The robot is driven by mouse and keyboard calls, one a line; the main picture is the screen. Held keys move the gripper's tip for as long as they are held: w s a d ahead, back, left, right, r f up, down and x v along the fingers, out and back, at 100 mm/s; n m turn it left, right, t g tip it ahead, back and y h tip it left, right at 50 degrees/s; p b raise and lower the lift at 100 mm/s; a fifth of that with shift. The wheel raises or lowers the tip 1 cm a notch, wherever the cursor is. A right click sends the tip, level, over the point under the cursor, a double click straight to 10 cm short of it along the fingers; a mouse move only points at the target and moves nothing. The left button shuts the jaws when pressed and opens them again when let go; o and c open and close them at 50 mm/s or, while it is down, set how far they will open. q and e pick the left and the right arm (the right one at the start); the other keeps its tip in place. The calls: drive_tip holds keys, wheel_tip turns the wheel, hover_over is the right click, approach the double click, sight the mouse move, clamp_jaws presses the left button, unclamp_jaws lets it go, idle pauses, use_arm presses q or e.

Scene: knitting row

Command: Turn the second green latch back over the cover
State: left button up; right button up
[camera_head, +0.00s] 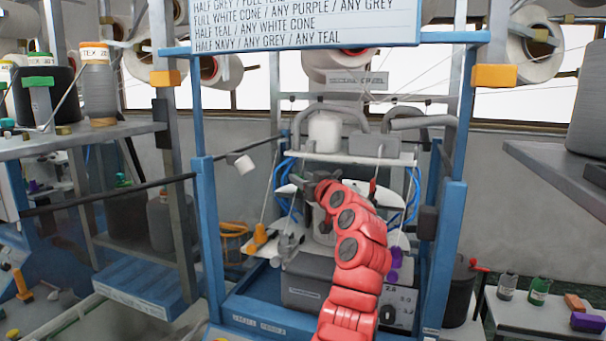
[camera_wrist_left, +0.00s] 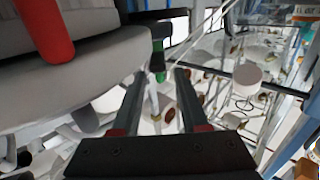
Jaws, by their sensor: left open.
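My left gripper (camera_head: 324,190) is at the upper part of the knitting machine in the head view, with my red arm in front of much of it. In the left wrist view my left gripper (camera_wrist_left: 160,75) is open, with nothing between its fingers. A green latch (camera_wrist_left: 157,62) with a dark upper part stands just beyond the fingertips, roughly in line with the gap. I cannot tell whether it is the second one. A rounded grey body (camera_wrist_left: 85,65), possibly the cover, fills the left of that view. No green latch can be made out in the head view. My right gripper is not in view.
A red post (camera_wrist_left: 45,32) stands close at the upper left of the wrist view. A white cylinder (camera_wrist_left: 247,76) is to the right. Blue frame posts (camera_head: 211,240) flank the machine, with a white shelf (camera_head: 350,157) above the gripper and blue tubes (camera_head: 411,195) beside it.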

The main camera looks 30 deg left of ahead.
use_arm(q)
drive_tip(key=shift+a, duration=0.15)
clamp_jaws()
